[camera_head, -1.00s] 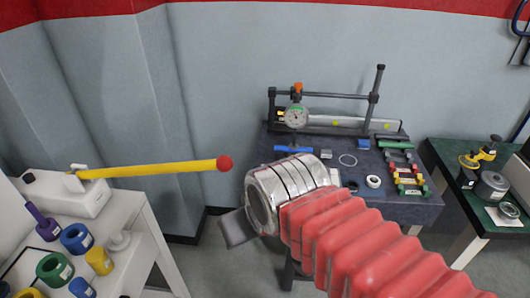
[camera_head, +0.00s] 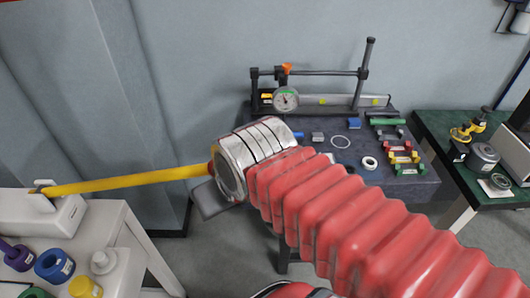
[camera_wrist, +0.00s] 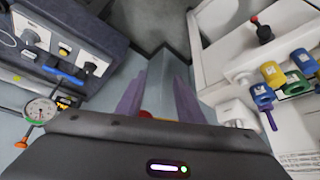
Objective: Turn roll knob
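I cannot tell for sure which part is the roll knob. A small orange knob (camera_head: 287,69) sits on top of the round dial gauge (camera_head: 285,99) of the test rig on the dark table. The gauge also shows in the wrist view (camera_wrist: 40,110), at the left. My gripper (camera_wrist: 160,80) shows two purplish fingers spread apart, with nothing seen held between them.
Small parts lie on the dark table (camera_head: 400,185). A green table (camera_head: 432,128) stands at the right.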

